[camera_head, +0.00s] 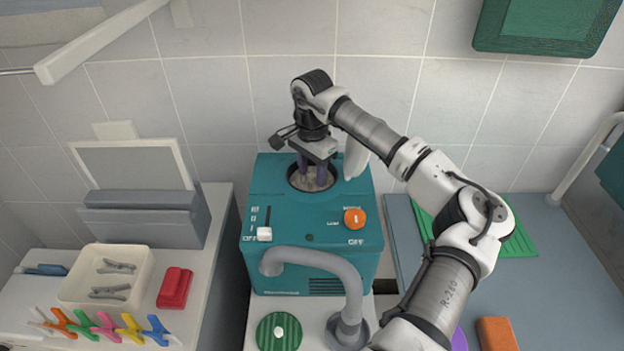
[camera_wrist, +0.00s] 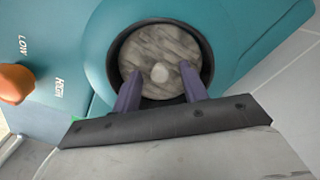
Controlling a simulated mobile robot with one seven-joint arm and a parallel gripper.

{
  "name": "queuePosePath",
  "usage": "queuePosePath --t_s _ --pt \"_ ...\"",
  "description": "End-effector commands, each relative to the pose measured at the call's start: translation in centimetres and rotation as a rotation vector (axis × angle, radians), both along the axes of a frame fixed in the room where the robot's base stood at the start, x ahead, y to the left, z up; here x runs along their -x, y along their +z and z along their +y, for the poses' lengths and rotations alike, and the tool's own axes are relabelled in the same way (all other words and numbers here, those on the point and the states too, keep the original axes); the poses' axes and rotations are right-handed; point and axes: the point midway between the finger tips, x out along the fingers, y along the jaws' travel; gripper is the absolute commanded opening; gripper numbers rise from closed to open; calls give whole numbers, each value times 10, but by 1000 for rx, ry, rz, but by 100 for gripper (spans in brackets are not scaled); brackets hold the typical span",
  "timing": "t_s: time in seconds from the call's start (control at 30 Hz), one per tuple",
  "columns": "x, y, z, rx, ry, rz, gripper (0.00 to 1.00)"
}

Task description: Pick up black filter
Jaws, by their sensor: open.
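A round grey-black mottled disc with a pale knob at its centre, apparently the black filter (camera_wrist: 150,48), sits in the dark-rimmed round opening on top of a teal machine (camera_head: 270,178). In the head view the disc (camera_head: 296,181) is largely hidden by my gripper (camera_head: 313,178). My gripper points down over the opening. In the wrist view its two purple fingers (camera_wrist: 161,88) are apart with nothing held between them. The knob lies between and slightly beyond the fingertips in that picture; I cannot tell whether they touch the disc.
An orange dial (camera_head: 355,218) and a white slider (camera_head: 264,234) are on the machine. A grey curved pipe (camera_head: 330,262) stands before it, beside a green striped disc (camera_head: 268,333). A cream tray (camera_head: 78,287) and coloured clips lie left.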

Motion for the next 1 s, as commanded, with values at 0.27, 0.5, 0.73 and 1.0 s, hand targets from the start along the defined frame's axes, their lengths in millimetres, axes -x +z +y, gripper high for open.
queuePosePath --t_s 0.27,0.5,0.73,1.0 --pt "0 0 0 0 0 0 26" --pt "0 0 0 0 0 0 0" --pt "0 2 0 1 0 -1 0" --pt "-1 43 0 4 -1 -5 0"
